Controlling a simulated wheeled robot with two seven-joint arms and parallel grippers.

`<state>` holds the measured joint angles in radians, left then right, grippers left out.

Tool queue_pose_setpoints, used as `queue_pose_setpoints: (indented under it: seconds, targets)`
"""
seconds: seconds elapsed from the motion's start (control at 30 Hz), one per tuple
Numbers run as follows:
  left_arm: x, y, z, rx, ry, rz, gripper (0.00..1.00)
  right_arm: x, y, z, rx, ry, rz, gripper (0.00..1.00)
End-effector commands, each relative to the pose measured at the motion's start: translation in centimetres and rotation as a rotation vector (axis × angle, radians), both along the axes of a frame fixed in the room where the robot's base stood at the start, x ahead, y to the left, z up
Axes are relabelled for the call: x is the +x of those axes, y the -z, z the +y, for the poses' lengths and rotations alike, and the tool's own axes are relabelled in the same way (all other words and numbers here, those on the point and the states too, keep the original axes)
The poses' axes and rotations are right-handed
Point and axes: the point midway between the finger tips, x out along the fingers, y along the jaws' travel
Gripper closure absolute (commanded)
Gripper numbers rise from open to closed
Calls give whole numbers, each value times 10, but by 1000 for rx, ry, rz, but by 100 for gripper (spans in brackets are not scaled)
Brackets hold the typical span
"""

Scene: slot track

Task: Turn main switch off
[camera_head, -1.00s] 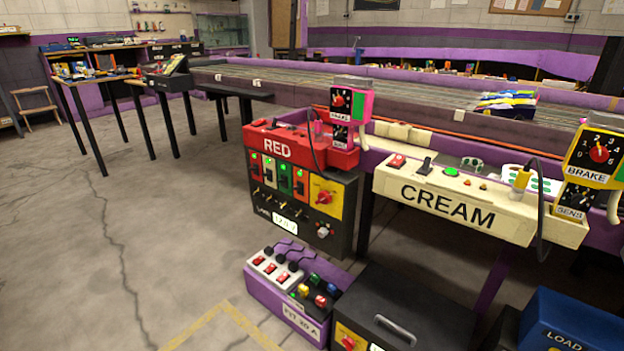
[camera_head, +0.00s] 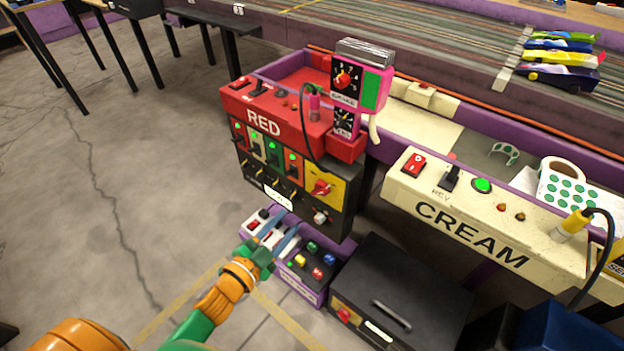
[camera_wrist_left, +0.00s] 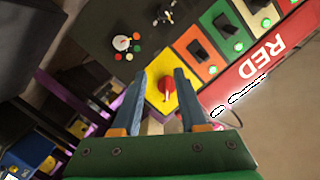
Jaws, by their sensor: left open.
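A red rotary switch (camera_head: 321,188) sits on a yellow plate at the right of the black front panel of the RED station (camera_head: 277,122). In the left wrist view the red switch (camera_wrist_left: 165,88) shows between the two fingers, its handle along the picture's up-down direction. I cannot tell from lettering whether it is the main switch. My left gripper (camera_head: 280,228) is open and empty, low in front of the panel. In the left wrist view its blue fingers (camera_wrist_left: 160,74) lie either side of the switch, apparently short of it. My right gripper is not in view.
Several lit toggle switches (camera_head: 265,147) are left of the yellow plate. A purple box of buttons (camera_head: 310,292) and a black case with a handle (camera_head: 400,285) stand on the floor below. The CREAM panel (camera_head: 470,235) juts out at right. Floor at left is free.

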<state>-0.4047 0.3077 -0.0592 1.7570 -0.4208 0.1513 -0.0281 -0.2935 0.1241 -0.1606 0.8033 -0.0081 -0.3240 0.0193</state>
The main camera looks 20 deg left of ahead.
Motion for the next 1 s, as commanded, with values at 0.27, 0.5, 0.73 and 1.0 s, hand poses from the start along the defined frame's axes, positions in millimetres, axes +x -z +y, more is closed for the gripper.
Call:
queue_pose_setpoints:
  seconds: [0.27,0.5,0.73,1.0]
  targets:
    - [14,-40,-25,54,147,-152,57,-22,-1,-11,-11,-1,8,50]
    - [56,-38,-40,53,144,-148,57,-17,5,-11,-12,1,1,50]
    - [64,-39,-42,51,143,-145,57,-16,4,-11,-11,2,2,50]
    - [63,-39,-42,51,142,-144,100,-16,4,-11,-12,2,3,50]
